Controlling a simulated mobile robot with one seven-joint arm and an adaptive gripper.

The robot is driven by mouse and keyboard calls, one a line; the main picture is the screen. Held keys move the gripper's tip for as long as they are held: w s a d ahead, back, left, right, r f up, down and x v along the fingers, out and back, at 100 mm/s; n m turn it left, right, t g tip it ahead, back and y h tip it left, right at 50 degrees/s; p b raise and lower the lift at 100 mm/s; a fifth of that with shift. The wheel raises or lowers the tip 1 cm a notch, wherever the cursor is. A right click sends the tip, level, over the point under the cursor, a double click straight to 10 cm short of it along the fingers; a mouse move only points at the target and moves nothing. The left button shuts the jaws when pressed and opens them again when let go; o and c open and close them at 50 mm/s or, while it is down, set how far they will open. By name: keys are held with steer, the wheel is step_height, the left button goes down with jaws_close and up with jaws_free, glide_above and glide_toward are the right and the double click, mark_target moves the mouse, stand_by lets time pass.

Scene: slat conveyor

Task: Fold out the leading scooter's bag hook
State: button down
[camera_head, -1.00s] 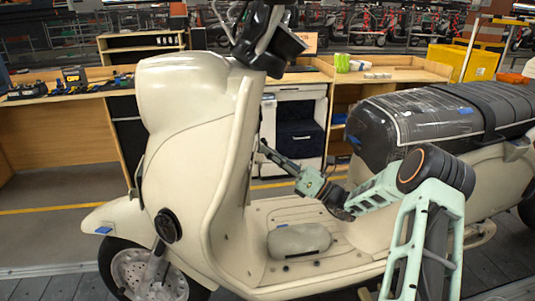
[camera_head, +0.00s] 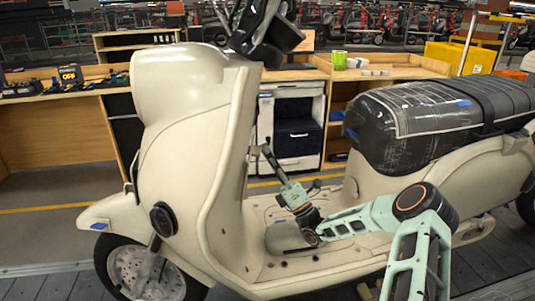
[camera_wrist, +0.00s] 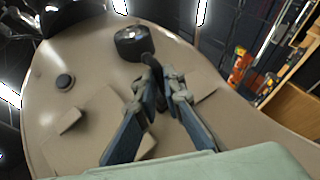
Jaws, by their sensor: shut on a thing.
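The leading scooter (camera_head: 185,130) is cream-coloured and stands side-on, its front to the left. My gripper (camera_head: 265,150) reaches up from above the footboard to the rider-side face of the front shield. In the wrist view my gripper (camera_wrist: 158,78) has its two fingers converging on a small dark piece, the bag hook (camera_wrist: 153,66), just below a round black knob (camera_wrist: 133,42) on the cream panel. The fingers are shut on the hook and cover most of it. How far it is folded out cannot be told.
The handlebar (camera_head: 262,35) overhangs above. A grey pad lies on the footboard (camera_head: 262,215) under my wrist. Wooden workbenches (camera_head: 60,130) stand behind the scooter.

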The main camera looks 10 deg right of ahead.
steer(key=c, duration=2)
jaws_free()
steer(key=shift+c, duration=0.2)
steer(key=v, duration=0.7)
steer(key=shift+s+f, duration=0.15)
steer(key=shift+s, duration=0.1)
steer(key=shift+d, duration=0.1)
